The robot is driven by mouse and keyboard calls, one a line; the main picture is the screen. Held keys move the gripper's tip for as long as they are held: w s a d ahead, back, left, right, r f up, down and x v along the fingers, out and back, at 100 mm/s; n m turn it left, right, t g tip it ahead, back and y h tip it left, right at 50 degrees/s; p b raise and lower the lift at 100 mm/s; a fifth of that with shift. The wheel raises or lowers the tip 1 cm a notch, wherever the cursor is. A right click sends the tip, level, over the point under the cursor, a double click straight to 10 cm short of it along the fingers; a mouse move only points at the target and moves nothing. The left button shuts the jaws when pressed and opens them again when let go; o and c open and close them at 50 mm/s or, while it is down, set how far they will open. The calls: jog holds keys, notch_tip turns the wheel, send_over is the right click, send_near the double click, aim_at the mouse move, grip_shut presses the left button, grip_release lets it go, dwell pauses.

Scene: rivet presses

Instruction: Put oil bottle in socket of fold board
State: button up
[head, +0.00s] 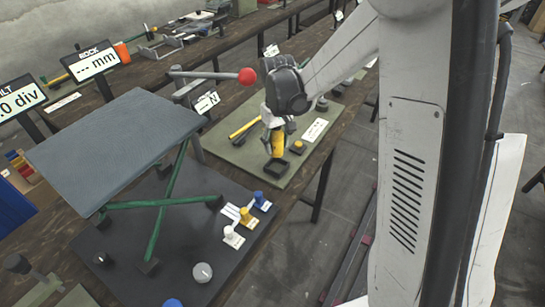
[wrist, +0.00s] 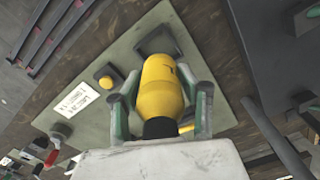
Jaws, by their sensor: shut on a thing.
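The yellow oil bottle (head: 277,143) is upright between the fingers of my gripper (head: 277,141). In the wrist view the bottle (wrist: 161,85) has a black part at its near end, and the green-padded fingers (wrist: 162,105) are shut on its sides. The fold board is a grey-green plate (head: 316,150) on the bench, also in the wrist view (wrist: 222,112). Its dark square socket (head: 275,171) lies just below the bottle. In the wrist view the bottle partly covers the socket (wrist: 152,42). I cannot tell whether its lower end touches the socket.
A yellow button on a dark base (head: 298,146) and a white label (head: 316,130) are on the board, right of the socket. A yellow-handled tool (head: 244,128) lies to the left. A red-knobbed lever (head: 247,76) and a grey raised platform (head: 115,145) stand further left.

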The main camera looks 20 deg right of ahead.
aim_at(277, 155)
jog(key=shift+d+f, duration=0.1)
jog(key=shift+f, duration=2.55)
jog(key=shift+f+b, duration=0.6)
jog(key=shift+b, duration=0.1)
jog(key=o, duration=1.2)
jog(key=shift+r, duration=0.15)
